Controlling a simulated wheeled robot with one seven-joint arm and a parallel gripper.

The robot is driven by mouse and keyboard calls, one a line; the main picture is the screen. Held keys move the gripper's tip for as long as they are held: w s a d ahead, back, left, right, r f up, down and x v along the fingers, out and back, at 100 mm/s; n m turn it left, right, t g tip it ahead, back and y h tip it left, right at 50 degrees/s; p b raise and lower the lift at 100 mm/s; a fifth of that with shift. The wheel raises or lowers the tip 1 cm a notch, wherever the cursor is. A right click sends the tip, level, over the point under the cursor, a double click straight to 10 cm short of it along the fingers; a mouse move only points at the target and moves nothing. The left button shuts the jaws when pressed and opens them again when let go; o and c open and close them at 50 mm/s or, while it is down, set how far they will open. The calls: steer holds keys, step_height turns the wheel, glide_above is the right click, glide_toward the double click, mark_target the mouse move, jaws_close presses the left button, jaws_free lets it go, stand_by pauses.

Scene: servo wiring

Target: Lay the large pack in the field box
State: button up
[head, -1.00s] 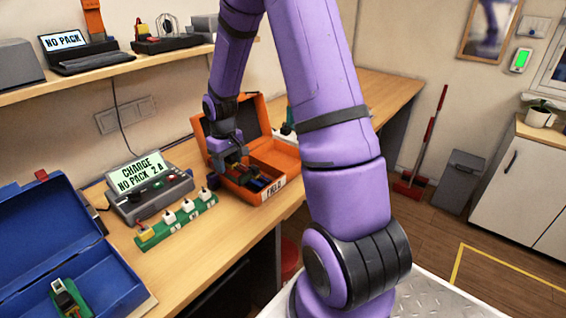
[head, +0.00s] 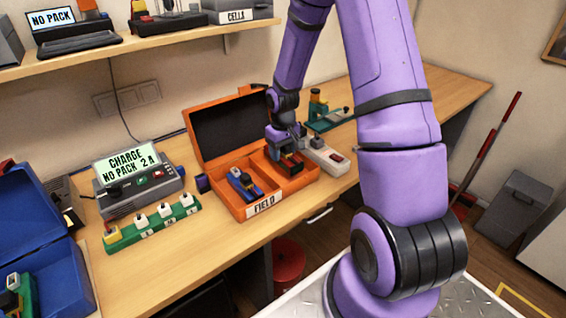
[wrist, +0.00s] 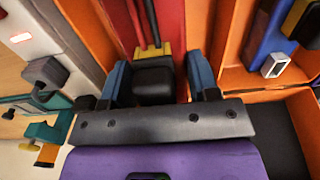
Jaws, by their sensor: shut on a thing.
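The orange field box (head: 232,204) stands open on the bench, its lid tilted up at the back. My gripper (head: 286,155) is over its right compartment. It is shut on the large pack, a red body with a black block and a yellow part; the pack (head: 291,166) is partly hidden by the gripper in the head view. In the wrist view the blue fingers stand either side of the pack's black block (wrist: 154,82), with the red body between orange walls. I cannot tell whether the pack touches the compartment floor.
A charger (head: 140,185) and green socket strip (head: 150,225) stand on the left.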

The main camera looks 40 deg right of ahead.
steer(key=shift+f, duration=2.2)
steer(key=shift+f, duration=0.1)
steer(key=o, duration=1.3)
steer(key=shift+o, duration=0.2)
